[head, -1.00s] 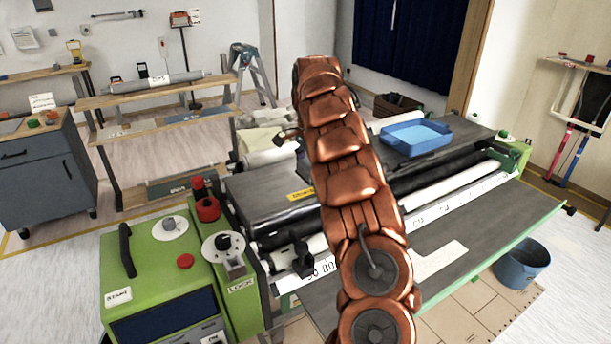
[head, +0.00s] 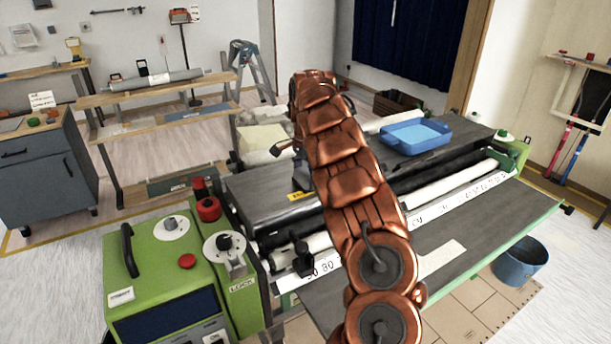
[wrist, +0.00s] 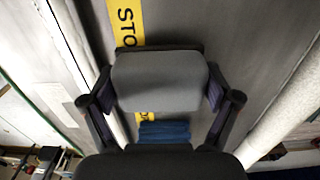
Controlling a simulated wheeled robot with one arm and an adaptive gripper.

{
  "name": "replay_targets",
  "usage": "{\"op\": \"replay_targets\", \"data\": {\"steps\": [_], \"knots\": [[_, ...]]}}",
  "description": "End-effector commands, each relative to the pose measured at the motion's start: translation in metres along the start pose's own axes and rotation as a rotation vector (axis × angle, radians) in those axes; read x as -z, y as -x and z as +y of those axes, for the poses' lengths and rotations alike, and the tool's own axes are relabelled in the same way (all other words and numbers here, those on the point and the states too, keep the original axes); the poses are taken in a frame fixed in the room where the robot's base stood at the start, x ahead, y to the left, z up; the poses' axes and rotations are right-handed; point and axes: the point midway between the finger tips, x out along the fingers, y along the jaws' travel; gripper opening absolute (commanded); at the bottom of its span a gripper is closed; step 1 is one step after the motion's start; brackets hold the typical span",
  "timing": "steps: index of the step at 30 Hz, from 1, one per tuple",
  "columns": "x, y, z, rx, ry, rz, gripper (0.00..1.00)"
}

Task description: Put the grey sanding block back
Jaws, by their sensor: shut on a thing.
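The grey sanding block (wrist: 160,82) is between the two fingers of my gripper (wrist: 162,92) in the wrist view. The fingers are shut on its left and right sides. It is above the dark top of the pasting machine (wrist: 250,40), across a yellow strip with black letters (wrist: 126,20). I cannot tell whether the block touches that top. In the head view my copper arm reaches over the machine (head: 262,192) and hides most of the gripper and block.
A small blue thing (wrist: 165,132) lies close to the block. A blue tray (head: 415,137) sits on the machine's right part. Green control boxes (head: 160,260) stand at the front left. White rollers (head: 450,189) run along the machine. A blue bucket (head: 520,262) is at the right.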

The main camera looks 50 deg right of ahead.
Motion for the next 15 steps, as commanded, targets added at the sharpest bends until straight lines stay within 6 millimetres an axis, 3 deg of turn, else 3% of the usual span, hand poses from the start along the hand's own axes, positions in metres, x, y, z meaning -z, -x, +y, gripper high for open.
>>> {"op": "replay_targets", "data": {"steps": [15], "knots": [[-0.0002,-0.007,-0.0004,0.001,0.0,0.0,0.52]]}}
